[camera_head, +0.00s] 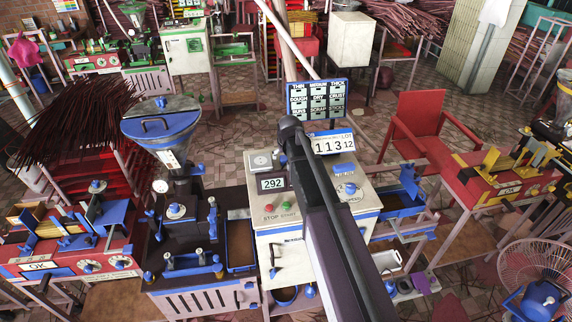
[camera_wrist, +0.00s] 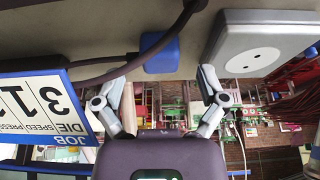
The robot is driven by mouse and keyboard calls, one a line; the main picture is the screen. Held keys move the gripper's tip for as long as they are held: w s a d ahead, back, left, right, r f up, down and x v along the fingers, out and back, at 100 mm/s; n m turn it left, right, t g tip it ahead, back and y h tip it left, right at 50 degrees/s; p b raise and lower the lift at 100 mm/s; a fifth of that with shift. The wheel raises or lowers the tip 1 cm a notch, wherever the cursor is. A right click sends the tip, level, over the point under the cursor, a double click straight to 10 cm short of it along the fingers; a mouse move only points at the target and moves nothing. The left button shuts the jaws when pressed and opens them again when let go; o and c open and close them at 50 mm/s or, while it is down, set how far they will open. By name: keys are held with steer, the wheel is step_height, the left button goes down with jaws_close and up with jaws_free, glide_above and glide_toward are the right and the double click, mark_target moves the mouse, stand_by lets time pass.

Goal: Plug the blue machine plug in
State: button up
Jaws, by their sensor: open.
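In the wrist view, the blue plug (camera_wrist: 160,56) is a small block against the pale machine surface, with a dark cord at its left side. A thicker dark cable curves across it. A grey-white socket box (camera_wrist: 262,42) with two round holes in its face is to its right; the socket also shows on the machine top in the head view (camera_head: 261,161). My gripper (camera_wrist: 161,78) is open, its fingers spread on either side below the plug in the picture. The plug is between the fingertips in the picture, but contact is not visible. In the head view my arm hides the gripper and plug.
A white-and-blue number sign (camera_wrist: 40,105) stands close at the left in the wrist view. In the head view, the cream control machine (camera_head: 290,250) has start and stop buttons and a number card (camera_head: 271,183). A blue hopper machine (camera_head: 165,135) stands close on its left.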

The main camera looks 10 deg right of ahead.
steer(key=shift+b+x, duration=0.8)
steer(key=shift+x, duration=0.4)
steer(key=c, duration=1.2)
